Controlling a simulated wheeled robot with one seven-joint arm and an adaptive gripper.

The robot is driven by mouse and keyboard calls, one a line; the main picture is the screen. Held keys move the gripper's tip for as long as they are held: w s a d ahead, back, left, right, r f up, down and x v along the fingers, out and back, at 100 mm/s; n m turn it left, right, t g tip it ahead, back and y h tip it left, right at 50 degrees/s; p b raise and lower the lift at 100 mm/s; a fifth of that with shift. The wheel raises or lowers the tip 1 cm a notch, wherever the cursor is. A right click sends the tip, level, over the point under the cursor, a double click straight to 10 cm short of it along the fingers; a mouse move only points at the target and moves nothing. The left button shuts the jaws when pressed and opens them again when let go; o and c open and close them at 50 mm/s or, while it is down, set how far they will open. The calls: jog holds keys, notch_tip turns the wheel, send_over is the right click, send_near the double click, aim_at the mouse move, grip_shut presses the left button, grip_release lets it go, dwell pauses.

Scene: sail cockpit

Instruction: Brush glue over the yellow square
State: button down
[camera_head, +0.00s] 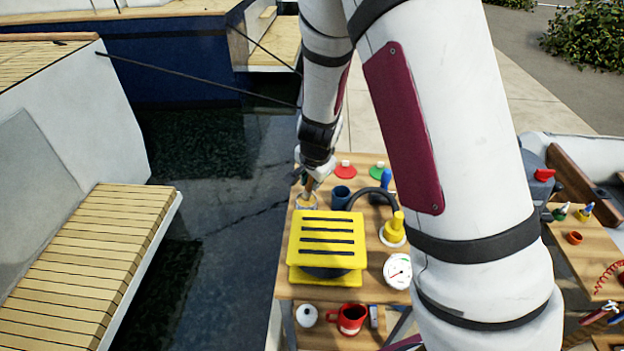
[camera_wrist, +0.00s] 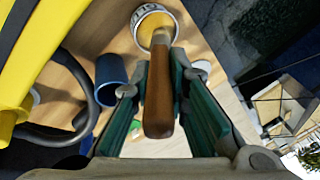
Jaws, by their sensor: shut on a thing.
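My gripper (camera_head: 311,182) is at the far left corner of the wooden table. In the wrist view my gripper (camera_wrist: 158,82) is shut on the brown wooden handle of a brush (camera_wrist: 158,105). The brush's pale end reaches into a round open pot (camera_wrist: 143,15) with yellowish contents, and its tip is hidden. The pot also shows below my gripper in the head view (camera_head: 306,203). A yellow square-shaped block with dark slots (camera_head: 327,228) stands nearer on the table, and its edge fills the left of the wrist view. No separate yellow square marking shows.
A blue cup (camera_head: 341,196) stands right of the pot. A black hose, a yellow nozzle (camera_head: 396,226) and a white gauge (camera_head: 397,270) lie to the right. A red mug (camera_head: 348,319) is on a lower shelf. Water lies left of the table.

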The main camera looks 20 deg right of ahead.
jog(key=shift+f, duration=0.4)
dwell(1.2)
jog(key=shift+s+r, duration=0.1)
jog(key=shift+r+p, duration=2.9)
jog(key=shift+r, duration=0.6)
